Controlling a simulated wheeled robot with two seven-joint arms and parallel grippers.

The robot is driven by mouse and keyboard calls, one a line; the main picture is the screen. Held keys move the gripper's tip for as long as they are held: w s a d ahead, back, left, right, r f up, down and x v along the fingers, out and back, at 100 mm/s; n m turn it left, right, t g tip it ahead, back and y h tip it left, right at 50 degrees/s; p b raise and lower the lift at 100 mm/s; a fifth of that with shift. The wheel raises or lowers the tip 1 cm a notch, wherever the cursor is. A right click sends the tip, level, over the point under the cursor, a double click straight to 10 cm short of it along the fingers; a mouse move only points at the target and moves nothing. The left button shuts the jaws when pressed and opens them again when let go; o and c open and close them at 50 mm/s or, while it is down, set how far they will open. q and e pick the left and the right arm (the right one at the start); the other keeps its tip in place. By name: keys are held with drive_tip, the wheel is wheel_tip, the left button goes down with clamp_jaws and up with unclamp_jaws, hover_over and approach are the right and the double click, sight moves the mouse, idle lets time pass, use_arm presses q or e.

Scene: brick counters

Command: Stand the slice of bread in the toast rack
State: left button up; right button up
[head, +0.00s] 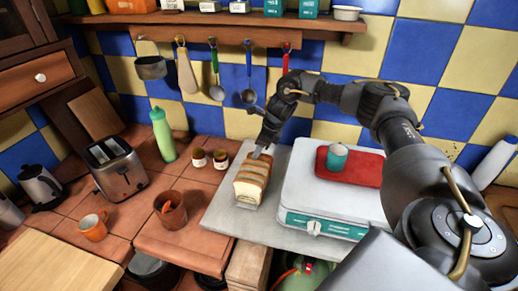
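Several slices of bread (250,184) stand upright in a row on the grey counter slab. A thin pale edge at their front foot (244,206) may be the toast rack, which is mostly hidden by the bread. My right gripper (263,153) points down at the far end of the row, touching or just above the rearmost slice. Its fingertips are small, and I cannot tell whether they are closed on a slice. My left gripper is not in view.
A white and teal appliance (324,229) stands close right of the bread, with a red board (364,172) and teal cup (337,157) on top. Two small jars (210,159), a brown pot (171,211), a toaster (118,171) and a green bottle (162,134) stand left. Utensils hang behind.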

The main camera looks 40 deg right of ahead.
drive_tip(key=shift+s+d+r, duration=0.1)
drive_tip(key=shift+r, duration=0.4)
drive_tip(key=b+v, duration=0.2)
drive_tip(key=v, duration=0.8)
drive_tip(key=shift+f, duration=0.2)
